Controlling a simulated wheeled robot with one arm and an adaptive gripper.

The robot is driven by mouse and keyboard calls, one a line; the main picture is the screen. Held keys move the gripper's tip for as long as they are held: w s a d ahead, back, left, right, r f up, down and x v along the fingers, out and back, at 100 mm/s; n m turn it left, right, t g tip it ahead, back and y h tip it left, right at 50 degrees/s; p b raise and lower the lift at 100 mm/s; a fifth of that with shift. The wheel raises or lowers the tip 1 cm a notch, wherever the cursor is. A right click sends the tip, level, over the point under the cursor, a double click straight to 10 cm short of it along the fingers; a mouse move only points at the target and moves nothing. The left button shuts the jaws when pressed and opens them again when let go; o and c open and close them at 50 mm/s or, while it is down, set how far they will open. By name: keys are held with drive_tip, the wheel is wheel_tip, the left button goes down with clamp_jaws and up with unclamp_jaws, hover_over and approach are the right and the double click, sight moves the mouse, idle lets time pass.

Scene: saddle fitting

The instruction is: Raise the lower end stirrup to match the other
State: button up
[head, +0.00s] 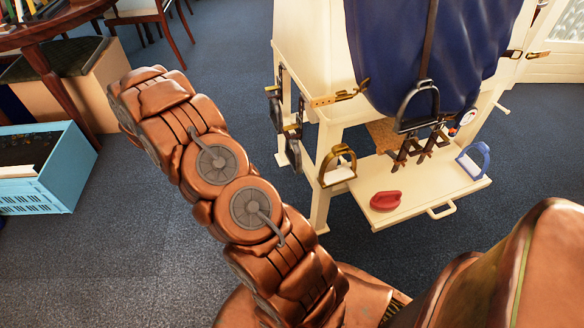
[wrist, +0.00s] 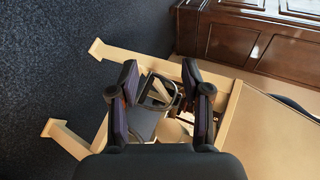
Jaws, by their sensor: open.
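A dark metal stirrup (head: 418,106) hangs from a strap over the navy saddle flap (head: 400,50) in the head view. More dark stirrup-like metal pieces (head: 292,150) hang at the left end of the cream stand (head: 320,205). Which stirrup hangs lower cannot be told. In the wrist view my gripper (wrist: 160,75) is open, its two dark fingers apart. A dark looped metal piece, apparently a stirrup (wrist: 173,101), shows between and beyond the fingers. No contact can be made out. The head view does not show my gripper.
A blue crate (head: 45,185) and round table stand at left. Dark panelled furniture (wrist: 230,45) borders the wrist view. Carpet is clear between.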

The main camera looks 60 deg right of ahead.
drive_tip(key=s+d+f+m+g+h+b, duration=0.35)
drive_tip(key=s+d+f+m+g, duration=0.35)
drive_tip(key=s+f, duration=0.5)
drive_tip(key=m+g+h+b, duration=0.1)
drive_tip(key=m+g+b, duration=0.35)
drive_tip(key=g, duration=0.25)
approach(290, 162)
drive_tip(key=x, duration=0.3)
drive_tip(key=shift+n, duration=0.25)
drive_tip(key=shift+b+x, duration=0.85)
drive_tip(key=shift+x, duration=3.15)
drive_tip(key=shift+f, duration=0.1)
clamp_jaws()
drive_tip(key=shift+w, duration=0.1)
